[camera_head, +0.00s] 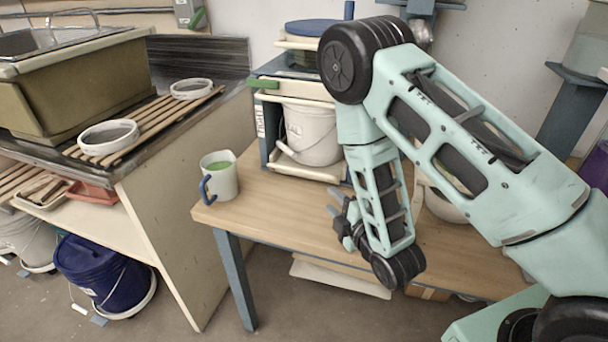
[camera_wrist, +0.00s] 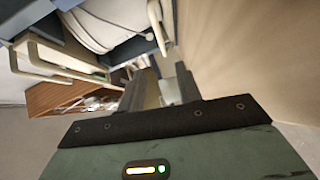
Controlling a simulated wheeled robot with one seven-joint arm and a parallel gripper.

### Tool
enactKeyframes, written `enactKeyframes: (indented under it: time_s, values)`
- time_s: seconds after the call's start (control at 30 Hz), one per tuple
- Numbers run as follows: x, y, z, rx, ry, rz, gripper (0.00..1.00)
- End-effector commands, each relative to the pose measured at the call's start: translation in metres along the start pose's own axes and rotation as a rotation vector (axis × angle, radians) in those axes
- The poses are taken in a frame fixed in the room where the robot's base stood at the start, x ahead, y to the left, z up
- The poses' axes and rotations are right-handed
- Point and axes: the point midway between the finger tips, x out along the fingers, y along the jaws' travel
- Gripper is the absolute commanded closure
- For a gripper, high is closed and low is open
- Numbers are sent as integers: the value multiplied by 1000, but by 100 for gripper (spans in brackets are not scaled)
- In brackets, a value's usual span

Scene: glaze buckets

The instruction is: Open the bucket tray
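A white bucket (camera_head: 312,135) stands on a low cream tray (camera_head: 300,170) in a blue-grey rack on the wooden table. A cream bar runs along the tray's front edge. My gripper (camera_head: 333,203) is in front of and below the rack, above the table, apart from the tray. In the wrist view my gripper (camera_wrist: 158,88) has its two fingers spread with nothing clearly held between them. The bucket (camera_wrist: 100,22) shows at the top there, with a cream bar (camera_wrist: 158,28) ahead of the fingers, not touching them. My arm hides part of the rack.
A mug (camera_head: 222,183) with green contents stands at the table's left end. Another cream shelf (camera_head: 290,90) sits above the bucket. A bowl (camera_head: 445,205) is partly behind my arm. A sink counter (camera_head: 120,115) stands left, with a blue bucket (camera_head: 105,270) below.

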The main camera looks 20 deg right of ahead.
Motion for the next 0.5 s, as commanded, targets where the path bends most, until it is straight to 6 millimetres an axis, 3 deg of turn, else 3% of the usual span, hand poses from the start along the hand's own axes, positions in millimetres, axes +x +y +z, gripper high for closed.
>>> enactKeyframes:
  time_s: [0.07,0.5]
  values:
    - [14,-1,0,1,0,7,66]
    - [33,-5,0,4,-1,4,66]
